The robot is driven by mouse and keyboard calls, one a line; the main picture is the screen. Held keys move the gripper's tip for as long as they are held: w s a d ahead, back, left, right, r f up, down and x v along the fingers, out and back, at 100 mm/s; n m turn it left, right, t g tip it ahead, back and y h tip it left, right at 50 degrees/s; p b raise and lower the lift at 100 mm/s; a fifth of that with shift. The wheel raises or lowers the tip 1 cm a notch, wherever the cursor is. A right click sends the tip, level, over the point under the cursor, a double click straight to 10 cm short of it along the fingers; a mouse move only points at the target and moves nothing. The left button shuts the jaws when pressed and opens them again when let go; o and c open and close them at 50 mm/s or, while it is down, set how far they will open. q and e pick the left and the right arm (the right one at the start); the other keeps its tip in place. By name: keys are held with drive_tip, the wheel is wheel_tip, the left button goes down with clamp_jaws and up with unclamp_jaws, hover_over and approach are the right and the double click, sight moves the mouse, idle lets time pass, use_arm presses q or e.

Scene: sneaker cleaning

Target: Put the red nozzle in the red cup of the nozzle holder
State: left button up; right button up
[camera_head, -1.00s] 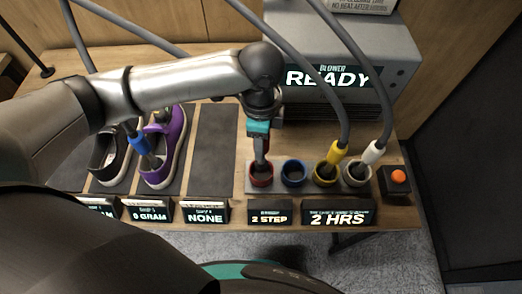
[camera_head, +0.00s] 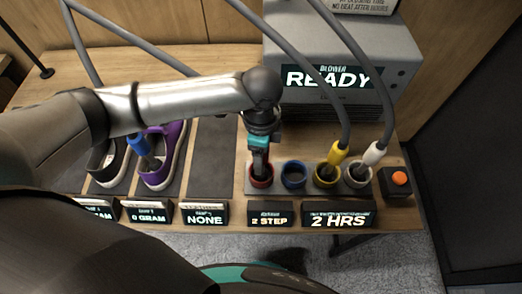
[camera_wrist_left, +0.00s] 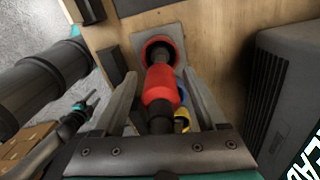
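The nozzle holder (camera_head: 309,187) is a grey strip with a row of coloured cups. The red nozzle (camera_wrist_left: 161,85) stands in the red cup (camera_head: 261,184), with its tip inside the rim (camera_wrist_left: 150,41). My left gripper (camera_head: 260,165) is low over this cup. In the left wrist view its fingers (camera_wrist_left: 161,82) stand on both sides of the nozzle, with gaps showing between them and its red body. The arm hides where the red nozzle's hose meets it in the head view. My right gripper (camera_wrist_left: 89,103) shows small at the left of the wrist view; its opening is unclear.
The blue cup (camera_head: 293,174) is empty. The yellow nozzle (camera_head: 337,154) and white nozzle (camera_head: 374,153) stand in the cups to its right. The blower (camera_head: 345,60) stands behind, and an orange button (camera_head: 398,177) at right.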

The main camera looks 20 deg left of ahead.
use_arm(q)
drive_tip(key=shift+r, duration=0.1)
wheel_tip(320, 180, up, 12)
drive_tip(key=shift+r+p, duration=0.1)
drive_tip(key=shift+p, duration=0.7)
drive_tip(key=shift+d, duration=0.1)
